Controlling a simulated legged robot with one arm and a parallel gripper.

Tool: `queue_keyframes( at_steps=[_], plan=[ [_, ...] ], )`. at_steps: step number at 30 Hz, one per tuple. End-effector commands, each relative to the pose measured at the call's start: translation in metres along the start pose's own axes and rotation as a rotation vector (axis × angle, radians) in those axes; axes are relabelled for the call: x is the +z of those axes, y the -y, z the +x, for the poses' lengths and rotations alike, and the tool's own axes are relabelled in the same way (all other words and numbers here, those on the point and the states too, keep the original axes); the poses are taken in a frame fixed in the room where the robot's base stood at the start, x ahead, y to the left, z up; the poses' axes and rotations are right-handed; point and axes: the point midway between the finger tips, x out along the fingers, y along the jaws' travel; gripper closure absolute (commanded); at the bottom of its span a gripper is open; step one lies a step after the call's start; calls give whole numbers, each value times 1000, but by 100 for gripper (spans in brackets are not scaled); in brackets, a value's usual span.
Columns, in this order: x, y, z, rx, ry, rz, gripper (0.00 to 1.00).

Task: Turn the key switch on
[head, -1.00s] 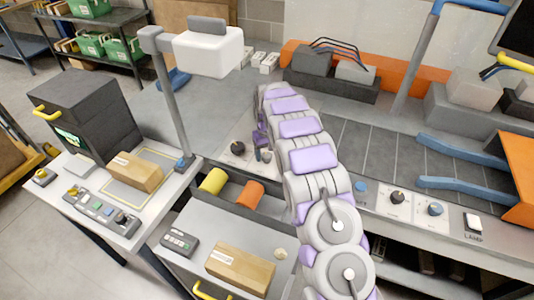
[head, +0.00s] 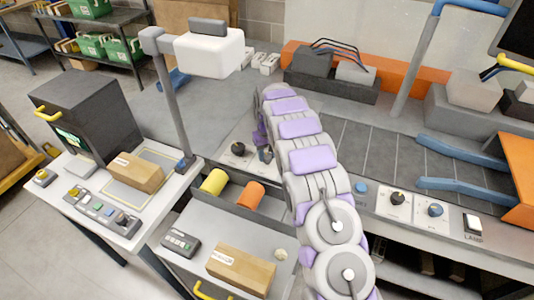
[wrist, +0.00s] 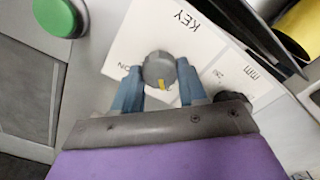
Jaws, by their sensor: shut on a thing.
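The key switch (wrist: 159,68) is a round grey knob with a yellow mark on a white plate (wrist: 150,30) lettered KEY. The lettering appears upside down in the wrist view, with ON left of the knob. The yellow mark points down, towards my palm. My gripper (wrist: 160,85) is shut on the knob, one blue finger on each side. In the head view, my gripper (head: 265,151) is small and dark at the panel left of my arm, and the key switch is hard to make out there.
A black knob (wrist: 233,101) sits close to my right finger in the wrist view, and a green button (wrist: 60,15) is at upper left. In the head view, yellow (head: 213,181) and orange (head: 251,194) rolls lie in a tray below the panel.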

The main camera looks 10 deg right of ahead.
Motion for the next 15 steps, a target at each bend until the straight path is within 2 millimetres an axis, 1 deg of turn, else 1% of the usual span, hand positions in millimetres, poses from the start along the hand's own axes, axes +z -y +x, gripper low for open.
queue_keyframes(
  at_steps=[8,15],
  plan=[
    [1,0,-3,0,6,149,89],
    [1,1,-2,-1,5,365,89]
  ],
)
